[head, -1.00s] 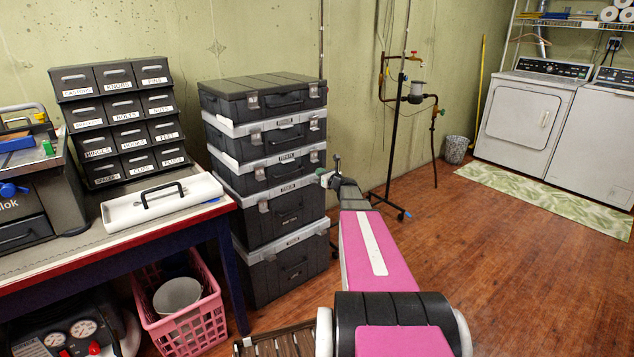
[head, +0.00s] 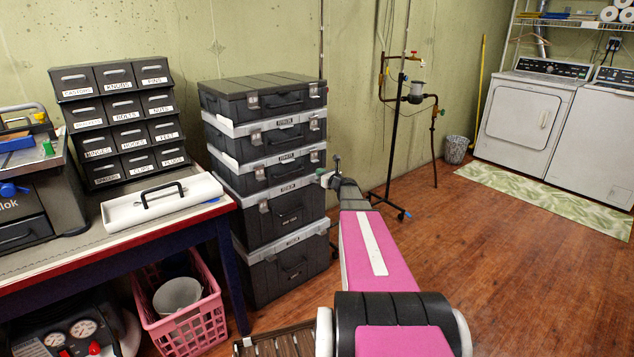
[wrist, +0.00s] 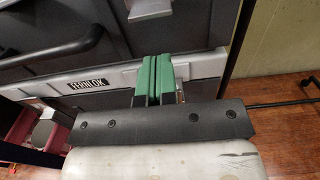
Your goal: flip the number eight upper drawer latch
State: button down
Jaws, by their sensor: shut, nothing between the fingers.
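A stack of black cases with silver bands (head: 285,150) stands against the wall, each case with a handle and silver latches on its front. I cannot make out a number eight on any of them. My gripper (head: 326,179) is at the right front edge of the stack, around mid height. In the wrist view my gripper's green fingers (wrist: 152,80) are pressed together and empty, in front of a silver band (wrist: 205,66) with a small dark label (wrist: 88,84). A silver latch plate (wrist: 150,9) hangs above the fingertips on the black front. Whether the fingers touch the band is unclear.
A workbench (head: 150,236) with a rack of small labelled bins (head: 122,122) and a white case (head: 163,203) stands left of the stack. A pink basket (head: 187,325) sits below it. A pipe stand (head: 388,150) is right behind my arm. Open wood floor lies to the right.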

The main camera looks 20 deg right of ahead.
jog(key=shift+f, duration=1.25)
jog(key=shift+w+f, duration=0.2)
jog(key=shift+f, duration=0.6)
jog(key=shift+s+f, duration=0.1)
jog(key=shift+f, duration=0.4)
jog(key=shift+s, duration=0.15)
jog(key=shift+v, duration=2.45)
